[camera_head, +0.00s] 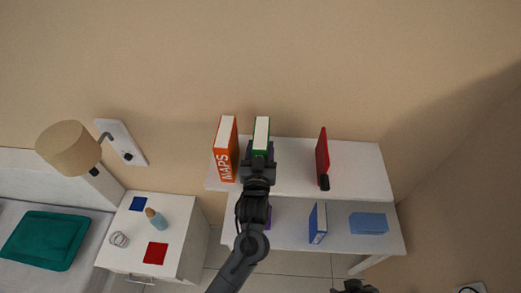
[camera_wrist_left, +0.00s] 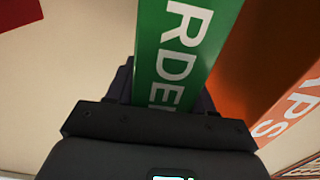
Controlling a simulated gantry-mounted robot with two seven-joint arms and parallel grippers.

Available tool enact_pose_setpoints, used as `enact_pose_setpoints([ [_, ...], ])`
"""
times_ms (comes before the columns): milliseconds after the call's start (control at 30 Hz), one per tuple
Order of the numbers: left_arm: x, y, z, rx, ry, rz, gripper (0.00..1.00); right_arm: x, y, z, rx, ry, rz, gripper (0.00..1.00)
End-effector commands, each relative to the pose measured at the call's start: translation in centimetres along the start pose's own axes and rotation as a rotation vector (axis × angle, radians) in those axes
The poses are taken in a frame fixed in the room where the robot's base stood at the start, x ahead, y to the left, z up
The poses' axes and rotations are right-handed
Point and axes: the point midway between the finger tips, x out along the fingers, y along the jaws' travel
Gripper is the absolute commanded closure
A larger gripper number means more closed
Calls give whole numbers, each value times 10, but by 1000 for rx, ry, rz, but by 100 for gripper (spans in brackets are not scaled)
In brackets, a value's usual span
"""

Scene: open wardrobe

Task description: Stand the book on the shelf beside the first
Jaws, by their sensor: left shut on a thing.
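My left gripper (camera_head: 259,158) is shut on a green book (camera_head: 262,130) with pale pages, held upright over the white upper shelf (camera_head: 290,178). Its green spine with white letters fills the middle of the left wrist view (camera_wrist_left: 180,50). An orange book marked MAPS (camera_head: 225,150) stands upright on the shelf, just left of the green book. In the left wrist view the orange book (camera_wrist_left: 265,60) is close at the right. Whether the green book's foot touches the shelf is hidden by my gripper. Part of my right gripper (camera_head: 354,287) shows at the bottom edge; its jaws are unclear.
A red book (camera_head: 322,158) stands farther right, with a small dark object (camera_head: 324,182) at its front. On the lower level are a blue book (camera_head: 317,223) and a blue box (camera_head: 368,223). The upper shelf is clear between the green and red books.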

Motion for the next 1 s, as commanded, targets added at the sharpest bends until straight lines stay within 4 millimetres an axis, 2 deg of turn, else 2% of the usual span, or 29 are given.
enact_pose_setpoints([
  [167,0,0,2,-1,3,1,96,1,0,0,1,2,-1,57],
  [200,0,0,3,0,0,0,43,1,0,0,2,2,-1,57],
  [333,0,0,3,0,0,0,23,1,-1,0,4,2,-3,57],
  [733,-1,0,0,0,0,0,22,-1,-2,-1,9,3,-6,57],
  [867,-14,0,2,-1,0,1,22,3,-2,0,8,4,-6,57],
  [1000,-38,0,3,-2,-2,1,22,8,-2,1,8,4,-6,57],
])
